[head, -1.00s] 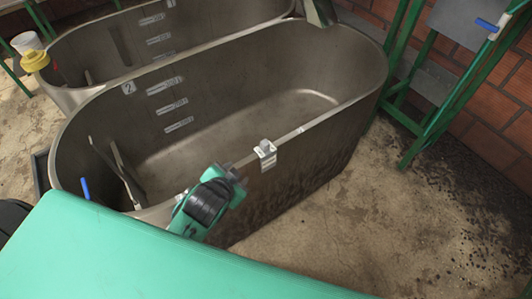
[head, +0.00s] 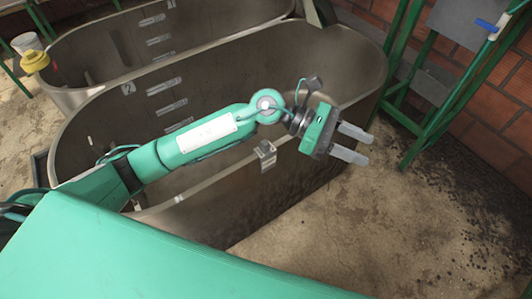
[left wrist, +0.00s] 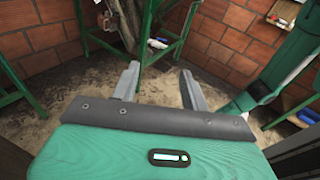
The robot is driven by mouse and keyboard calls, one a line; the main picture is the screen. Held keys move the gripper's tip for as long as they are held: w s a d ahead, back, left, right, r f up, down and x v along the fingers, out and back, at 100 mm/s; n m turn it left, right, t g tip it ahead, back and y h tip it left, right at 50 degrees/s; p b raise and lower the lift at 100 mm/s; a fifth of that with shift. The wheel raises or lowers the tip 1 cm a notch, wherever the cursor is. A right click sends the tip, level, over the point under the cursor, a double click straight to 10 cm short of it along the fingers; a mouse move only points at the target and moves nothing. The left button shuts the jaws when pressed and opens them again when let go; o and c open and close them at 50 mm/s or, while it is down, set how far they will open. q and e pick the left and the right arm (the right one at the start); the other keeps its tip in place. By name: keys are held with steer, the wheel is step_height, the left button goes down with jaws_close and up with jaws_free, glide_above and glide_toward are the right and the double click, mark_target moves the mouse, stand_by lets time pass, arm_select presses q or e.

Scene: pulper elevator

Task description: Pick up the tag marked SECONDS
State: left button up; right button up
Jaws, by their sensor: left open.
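A small pale tag (head: 267,163) hangs on a clip at the near rim of the front metal tank (head: 330,165); its lettering is too small to read, so I cannot tell whether it says SECONDS. My left gripper (head: 362,147) is open and empty, right of the tag and above the tank's near rim, with its fingers pointing right. In the left wrist view the two grey fingers (left wrist: 158,84) stand apart with nothing between them, and no tag can be made out. My right gripper is not in view.
A second tank (head: 95,45) stands behind the front one. A green frame (head: 440,110) stands at the right before the brick wall (head: 495,140). A yellow-and-white container (head: 33,60) is at the far left. Bare floor (head: 330,245) lies right of the front tank.

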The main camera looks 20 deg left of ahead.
arm_select(q)
steer(key=w+a+f+m+y, duration=0.3)
steer(key=a+f+m+y, duration=0.1)
steer(key=a+f+y, duration=0.15)
steer(key=m+t+y, duration=0.2)
steer(key=m+y, duration=0.1)
steer(key=y, duration=0.8)
glide_toward(266, 143)
step_height(266, 143, down, 5)
steer(key=shift+a+r+p, duration=0.1)
steer(key=shift+r+p, duration=0.1)
steer(key=shift+p, duration=0.35)
steer(key=shift+f, duration=0.7)
step_height(266, 143, down, 4)
steer(key=shift+r+p, duration=0.15)
steer(key=shift+p, duration=0.65)
steer(key=shift+f, duration=0.3)
jaws_close()
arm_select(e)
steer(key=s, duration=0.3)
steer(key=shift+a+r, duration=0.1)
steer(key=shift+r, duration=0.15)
